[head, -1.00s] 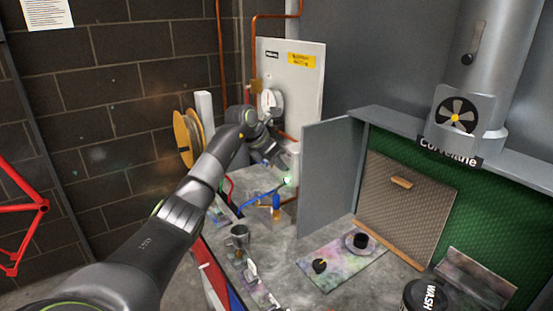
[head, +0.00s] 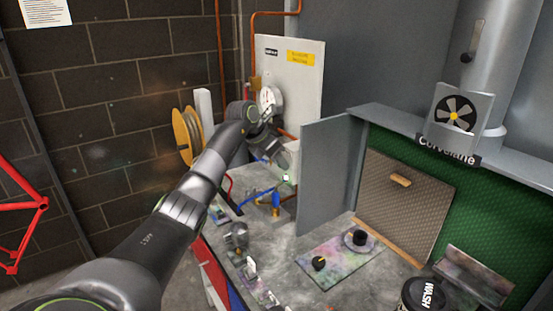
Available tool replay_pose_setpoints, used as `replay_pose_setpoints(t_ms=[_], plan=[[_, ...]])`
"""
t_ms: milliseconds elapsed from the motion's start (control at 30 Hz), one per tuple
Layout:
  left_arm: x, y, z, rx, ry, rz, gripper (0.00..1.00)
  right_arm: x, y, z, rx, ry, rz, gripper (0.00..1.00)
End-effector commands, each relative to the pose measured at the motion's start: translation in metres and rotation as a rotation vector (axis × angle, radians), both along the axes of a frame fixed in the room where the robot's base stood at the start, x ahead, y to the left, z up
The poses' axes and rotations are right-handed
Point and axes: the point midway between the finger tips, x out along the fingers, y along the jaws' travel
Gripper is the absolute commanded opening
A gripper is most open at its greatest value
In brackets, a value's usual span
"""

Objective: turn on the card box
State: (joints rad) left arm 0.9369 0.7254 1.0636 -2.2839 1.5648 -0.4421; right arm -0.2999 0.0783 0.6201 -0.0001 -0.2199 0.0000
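No label in the head view clearly marks the card box. A small pale box (head: 291,157) at the foot of the white wall panel may be it; its front is partly hidden by my gripper. A small light spot (head: 286,178) shows just below it. My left gripper (head: 275,155) is in front of the panel, at the left of the pale box. I cannot tell if it touches the box or if its fingers are open. My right gripper is out of view.
The white panel (head: 297,90) carries a yellow label, with a round gauge (head: 268,101) at its left edge. A grey partition (head: 327,175) stands right of the pale box. A metal cup (head: 237,237), blue-handled valve (head: 276,199) and black knobs (head: 319,263) occupy the bench.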

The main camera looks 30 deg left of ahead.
Motion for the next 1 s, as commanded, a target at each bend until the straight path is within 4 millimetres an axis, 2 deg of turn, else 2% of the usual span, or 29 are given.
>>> replay_pose_setpoints(t_ms=[133,267,700,900,1000], plan=[[-0.003,0.002,0.005,0.0,-0.001,0.001,0.35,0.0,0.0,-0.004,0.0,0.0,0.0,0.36],[-0.013,0.007,0.021,0.003,-0.004,0.001,0.35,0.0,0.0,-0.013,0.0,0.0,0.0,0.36],[-0.066,0.028,0.11,0.002,-0.005,0.002,0.35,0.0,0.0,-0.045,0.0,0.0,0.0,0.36],[-0.082,0.034,0.137,0.001,-0.002,0.001,0.35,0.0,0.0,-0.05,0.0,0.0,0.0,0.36],[-0.086,0.036,0.142,0.001,0.0,0.001,0.35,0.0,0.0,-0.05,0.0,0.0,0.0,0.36]])
